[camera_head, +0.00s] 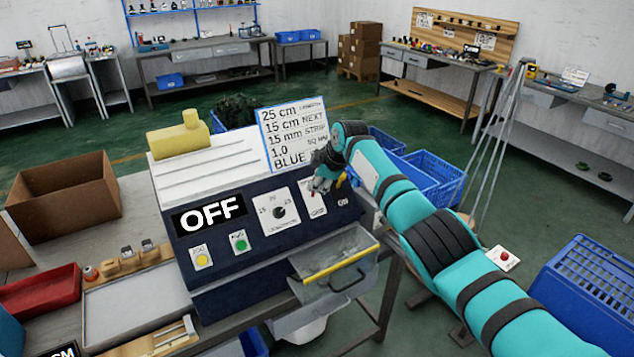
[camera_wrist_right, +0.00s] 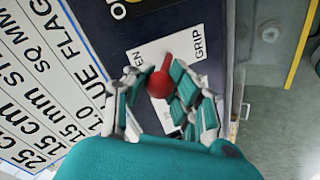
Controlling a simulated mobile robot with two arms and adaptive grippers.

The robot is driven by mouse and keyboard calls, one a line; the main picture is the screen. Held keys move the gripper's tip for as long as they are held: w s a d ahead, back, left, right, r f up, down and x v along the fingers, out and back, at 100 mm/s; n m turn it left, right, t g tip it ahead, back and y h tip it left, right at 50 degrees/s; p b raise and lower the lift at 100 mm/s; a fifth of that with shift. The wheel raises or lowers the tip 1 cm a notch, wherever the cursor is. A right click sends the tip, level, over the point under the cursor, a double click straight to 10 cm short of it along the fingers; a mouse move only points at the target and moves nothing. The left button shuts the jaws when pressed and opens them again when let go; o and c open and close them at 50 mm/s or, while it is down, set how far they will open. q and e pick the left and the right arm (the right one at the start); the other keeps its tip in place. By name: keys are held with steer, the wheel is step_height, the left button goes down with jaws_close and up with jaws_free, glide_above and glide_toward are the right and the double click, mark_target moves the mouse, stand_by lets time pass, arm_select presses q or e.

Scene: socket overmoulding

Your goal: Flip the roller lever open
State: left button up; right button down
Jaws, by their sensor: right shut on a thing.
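The roller lever shows in the right wrist view as a red round knob with a short red arm (camera_wrist_right: 160,83), on a white plate (camera_wrist_right: 192,60) on the machine's dark front panel. The plate carries the lettering "GRIP" and a partly hidden second word ending in "EN". My right gripper (camera_wrist_right: 163,88) has its teal fingers shut around the red knob. In the head view the right gripper (camera_head: 326,172) is at the right end of the machine (camera_head: 240,250), in front of the white plate, and largely hides the lever. My left gripper is out of view.
A white instruction board (camera_head: 293,134) stands just behind the right gripper. An "OFF" display (camera_head: 208,214), a dial (camera_head: 279,212) and two buttons are left on the panel. A drawer-like tray with a yellow edge (camera_head: 340,264) juts out below. Blue crates (camera_head: 432,178) stand behind my right arm.

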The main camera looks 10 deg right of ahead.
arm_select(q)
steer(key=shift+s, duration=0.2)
arm_select(e)
steer(key=shift+w+a+r, duration=0.1)
steer(key=shift+w+r, duration=0.1)
steer(key=shift+r, duration=0.3)
steer(key=c, duration=1.6)
jaws_free()
steer(key=o, duration=0.5)
steer(key=shift+f, duration=0.25)
steer(key=shift+o, duration=0.2)
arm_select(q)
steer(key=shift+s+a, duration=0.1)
arm_select(e)
steer(key=v, duration=1.2)
steer(key=shift+s+f, duration=0.1)
